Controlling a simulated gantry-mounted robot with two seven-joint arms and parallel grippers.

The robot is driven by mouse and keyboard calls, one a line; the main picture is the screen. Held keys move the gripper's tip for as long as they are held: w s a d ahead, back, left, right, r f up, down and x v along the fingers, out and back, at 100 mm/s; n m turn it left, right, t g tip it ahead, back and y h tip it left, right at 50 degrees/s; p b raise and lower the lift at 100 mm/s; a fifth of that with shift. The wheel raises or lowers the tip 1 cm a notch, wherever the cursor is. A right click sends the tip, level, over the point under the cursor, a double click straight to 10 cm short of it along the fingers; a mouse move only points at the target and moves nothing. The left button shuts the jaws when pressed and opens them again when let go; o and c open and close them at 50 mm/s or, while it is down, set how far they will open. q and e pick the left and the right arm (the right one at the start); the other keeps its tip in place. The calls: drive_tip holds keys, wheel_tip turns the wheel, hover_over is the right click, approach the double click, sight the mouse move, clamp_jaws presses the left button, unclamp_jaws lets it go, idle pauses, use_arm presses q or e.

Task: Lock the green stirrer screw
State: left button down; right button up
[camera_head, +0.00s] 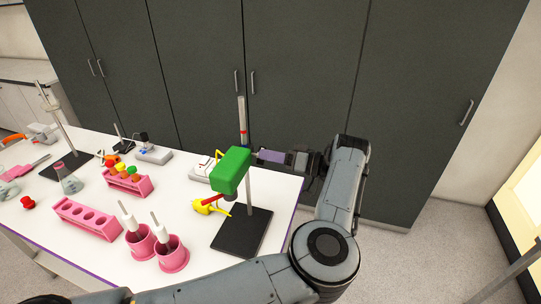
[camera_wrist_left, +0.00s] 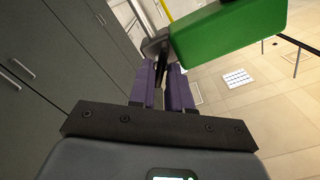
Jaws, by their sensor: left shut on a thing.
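The green stirrer (camera_head: 231,170) is mounted on an upright metal rod on a black base (camera_head: 242,232) near the right end of the white table. My left gripper (camera_head: 256,155) reaches in from the right, behind the stirrer, at the height of its top. Its purple fingers are shut on a small part beside the green body, which I take to be the stirrer screw. In the left wrist view the fingers (camera_wrist_left: 165,68) close at the grey clamp piece (camera_wrist_left: 152,47) next to the green housing (camera_wrist_left: 228,28). The screw itself is mostly hidden between the fingers. My right gripper is not in view.
A yellow clamp (camera_head: 206,207) with a red part sits below the stirrer. Two pink cups (camera_head: 172,258) with white-handled tools, pink racks (camera_head: 88,218) and a flask (camera_head: 69,181) stand to the left. Dark cabinets (camera_head: 300,80) rise behind the table.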

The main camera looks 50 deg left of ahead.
use_arm(q)
drive_tip(key=m, duration=1)
drive_tip(key=shift+w+f+p, duration=0.1)
drive_tip(key=shift+p, duration=0.3)
drive_tip(key=shift+m, duration=0.3)
drive_tip(key=c, duration=1.1)
unclamp_jaws()
drive_tip(key=shift+f, duration=0.1)
drive_tip(key=shift+b+v, duration=1.15)
drive_tip(key=shift+v, duration=4.2)
